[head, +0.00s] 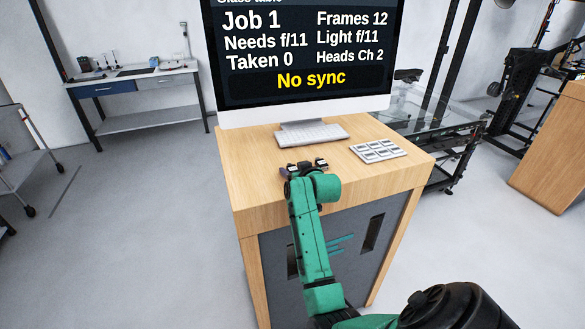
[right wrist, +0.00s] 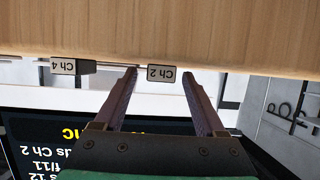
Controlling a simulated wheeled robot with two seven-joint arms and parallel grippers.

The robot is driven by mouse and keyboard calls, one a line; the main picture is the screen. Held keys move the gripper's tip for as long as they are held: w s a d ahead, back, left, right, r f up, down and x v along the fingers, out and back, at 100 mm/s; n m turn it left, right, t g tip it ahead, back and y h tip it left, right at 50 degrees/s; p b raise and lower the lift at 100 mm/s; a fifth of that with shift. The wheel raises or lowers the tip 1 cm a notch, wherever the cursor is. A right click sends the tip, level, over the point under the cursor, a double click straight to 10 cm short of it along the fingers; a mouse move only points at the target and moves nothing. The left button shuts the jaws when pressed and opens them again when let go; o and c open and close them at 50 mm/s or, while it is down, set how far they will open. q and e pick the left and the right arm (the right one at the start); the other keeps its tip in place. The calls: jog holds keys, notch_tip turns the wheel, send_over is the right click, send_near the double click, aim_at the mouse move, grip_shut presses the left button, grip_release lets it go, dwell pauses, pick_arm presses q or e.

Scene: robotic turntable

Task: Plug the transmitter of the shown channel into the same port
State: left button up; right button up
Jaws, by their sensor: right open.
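The large screen (head: 300,50) reads "Heads Ch 2" and, in yellow, "No sync". My right gripper (head: 304,168) is low over the front part of the wooden desk top, and only small dark shapes show at its tip in the head view. In the right wrist view, which is upside down, my right gripper (right wrist: 160,73) is open. A small block labelled "Ch 2" (right wrist: 162,74) appears between its fingertips, with gaps on both sides. A dark block labelled "Ch 4" (right wrist: 72,66) is left of the fingers. No port can be made out clearly. My left gripper is out of view.
A white keyboard (head: 312,134) lies before the screen. A pale pad with several grey-topped cells (head: 378,150) lies right of it on the wooden desk (head: 262,190). A side bench (head: 135,82) stands at the back left. Open floor is left of the desk.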

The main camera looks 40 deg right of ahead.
jog(key=shift+s, duration=0.15)
grip_shut()
jog(key=shift+r, duration=0.15)
